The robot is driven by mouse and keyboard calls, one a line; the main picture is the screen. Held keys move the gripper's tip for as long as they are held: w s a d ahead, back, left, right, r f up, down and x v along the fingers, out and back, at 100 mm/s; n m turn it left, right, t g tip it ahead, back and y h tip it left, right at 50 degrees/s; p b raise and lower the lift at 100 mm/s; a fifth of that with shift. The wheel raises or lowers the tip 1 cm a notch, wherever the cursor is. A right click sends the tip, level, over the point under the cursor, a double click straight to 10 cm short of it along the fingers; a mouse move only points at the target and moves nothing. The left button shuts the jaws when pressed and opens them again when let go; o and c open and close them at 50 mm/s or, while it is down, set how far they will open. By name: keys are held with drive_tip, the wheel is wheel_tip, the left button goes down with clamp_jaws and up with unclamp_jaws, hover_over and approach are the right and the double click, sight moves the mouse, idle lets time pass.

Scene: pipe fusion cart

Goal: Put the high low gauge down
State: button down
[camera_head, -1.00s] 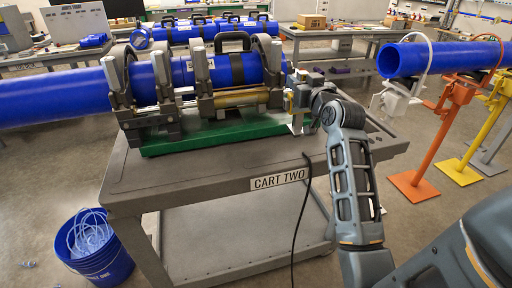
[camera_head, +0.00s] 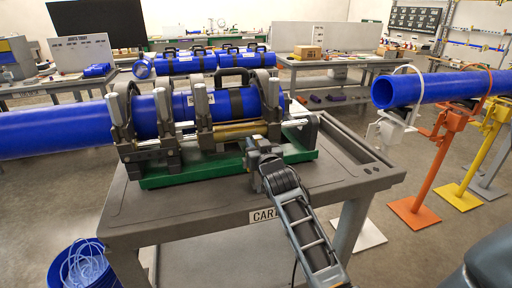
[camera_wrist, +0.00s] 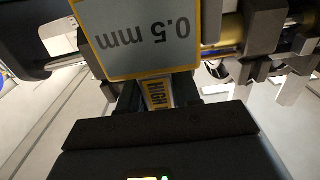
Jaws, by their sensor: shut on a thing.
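The high low gauge (camera_wrist: 150,38) fills the top middle of the wrist view. My gripper (camera_wrist: 158,92) is shut on this stem. In the head view my gripper (camera_head: 258,158) is at the front of the green-based fusion machine (camera_head: 215,165), above the cart top; the gauge is too small to make out clearly there. I cannot tell whether the gauge touches anything.
The grey cart (camera_head: 340,180) has bare top to the right of the machine and along its front. A blue pipe (camera_head: 50,130) runs through the machine's clamps. Another pipe (camera_head: 445,87) lies on stands at right. A blue bucket (camera_head: 85,265) is on the floor at front left.

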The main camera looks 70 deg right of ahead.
drive_tip(key=shift+f, duration=0.7)
drive_tip(key=shift+f, duration=0.2)
drive_tip(key=c, duration=0.8)
unclamp_jaws()
drive_tip(key=shift+r, duration=0.1)
